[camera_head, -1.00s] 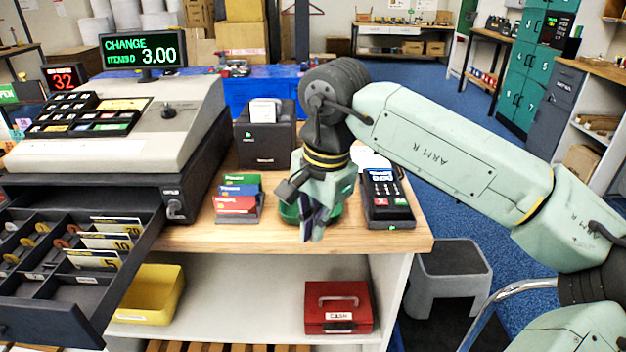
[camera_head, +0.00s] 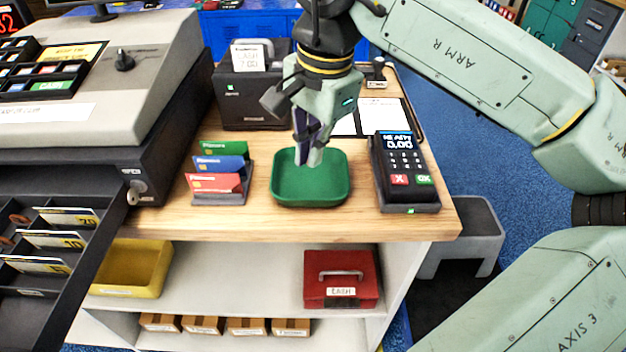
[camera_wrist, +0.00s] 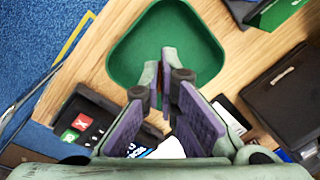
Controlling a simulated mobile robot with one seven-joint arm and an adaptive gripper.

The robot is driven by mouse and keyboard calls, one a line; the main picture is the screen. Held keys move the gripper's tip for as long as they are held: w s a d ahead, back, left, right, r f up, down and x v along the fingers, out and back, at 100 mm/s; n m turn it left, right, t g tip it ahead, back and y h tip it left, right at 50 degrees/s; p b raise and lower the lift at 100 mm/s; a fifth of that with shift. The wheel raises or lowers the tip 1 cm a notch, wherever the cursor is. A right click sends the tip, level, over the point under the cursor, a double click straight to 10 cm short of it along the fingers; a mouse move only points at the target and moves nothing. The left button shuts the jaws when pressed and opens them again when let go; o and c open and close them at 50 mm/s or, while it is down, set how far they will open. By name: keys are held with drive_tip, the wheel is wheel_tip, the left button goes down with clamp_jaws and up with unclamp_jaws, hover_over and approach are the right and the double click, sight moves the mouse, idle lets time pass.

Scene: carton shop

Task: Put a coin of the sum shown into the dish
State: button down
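The green dish (camera_head: 310,192) stands on the wooden counter, and its visible floor looks empty. It also shows in the wrist view (camera_wrist: 165,45). My gripper (camera_head: 307,160) points down over the back part of the dish. In the wrist view its fingertips (camera_wrist: 160,75) are close together, with a thin reddish-brown edge between them that looks like a coin (camera_wrist: 159,88) seen edge-on. Its face and value are hidden. The open cash drawer (camera_head: 100,262) is at the left, with its coin compartments mostly cut off.
A card terminal (camera_head: 405,170) stands close right of the dish, and a card holder (camera_head: 218,182) stands to its left. A black printer (camera_head: 250,95) and a clipboard (camera_head: 400,115) are behind. A red cash box (camera_head: 340,290) and a yellow bin (camera_head: 130,268) sit on the shelf below.

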sight(309, 188)
wheel_tip(309, 188, down, 3)
drive_tip(key=shift+w+f+b, duration=0.1)
drive_tip(key=shift+f+b, duration=0.05)
drive_tip(key=shift+b, duration=0.65)
drive_tip(key=c, duration=2.3)
unclamp_jaws()
drive_tip(key=o, duration=0.6)
drive_tip(key=r, duration=0.8)
drive_tip(key=s+d+r, duration=0.1)
drive_tip(key=r, duration=0.3)
drive_tip(key=shift+s+d, duration=0.1)
drive_tip(key=shift+s, duration=0.1)
